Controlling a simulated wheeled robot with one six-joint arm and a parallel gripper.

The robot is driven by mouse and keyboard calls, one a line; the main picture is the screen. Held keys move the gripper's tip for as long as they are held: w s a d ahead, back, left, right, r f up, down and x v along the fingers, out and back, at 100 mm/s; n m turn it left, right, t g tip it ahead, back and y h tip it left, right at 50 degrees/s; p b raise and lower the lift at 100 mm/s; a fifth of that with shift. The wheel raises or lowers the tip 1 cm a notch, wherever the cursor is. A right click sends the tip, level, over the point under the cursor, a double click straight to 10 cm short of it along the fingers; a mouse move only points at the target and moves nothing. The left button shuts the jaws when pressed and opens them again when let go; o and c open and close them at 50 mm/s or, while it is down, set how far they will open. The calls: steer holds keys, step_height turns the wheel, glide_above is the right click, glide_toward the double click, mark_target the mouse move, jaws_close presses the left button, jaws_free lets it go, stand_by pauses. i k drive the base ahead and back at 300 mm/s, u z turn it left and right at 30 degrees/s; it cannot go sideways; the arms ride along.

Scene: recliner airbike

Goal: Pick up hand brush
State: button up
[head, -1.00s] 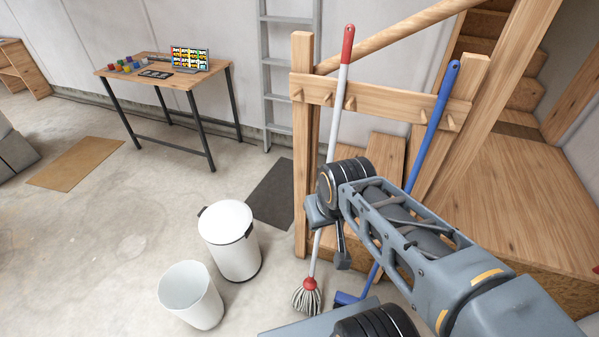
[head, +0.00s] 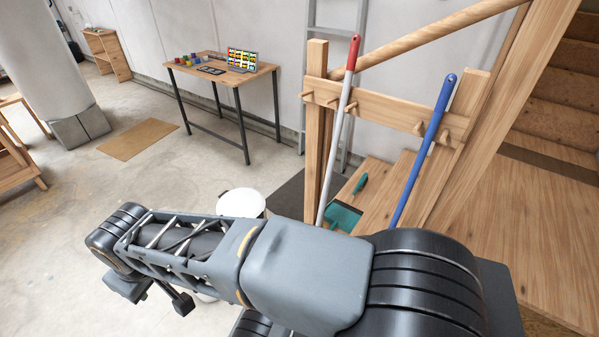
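A small teal-green object with a dark end, which looks like the hand brush (head: 361,183), lies on a wooden step behind the railing post. My arm stretches across the lower picture to the left. A dark part below its far end, likely my gripper (head: 183,303), hangs above the floor, well left of and nearer than the brush. Its fingers are too unclear to tell open from shut, and I see nothing held.
A red-tipped mop handle (head: 338,130) and a blue broom handle (head: 424,150) lean on the wooden peg rail (head: 385,105) before the steps. A white bin (head: 241,203) is partly hidden by my arm. A desk (head: 222,75) stands behind. The left floor has free room.

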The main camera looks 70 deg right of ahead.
mark_target(359, 185)
steer(key=u, duration=0.25)
steer(key=i, duration=4.3)
steer(key=z, duration=3.75)
steer(key=i, duration=4.2)
steer(key=z, duration=1.1)
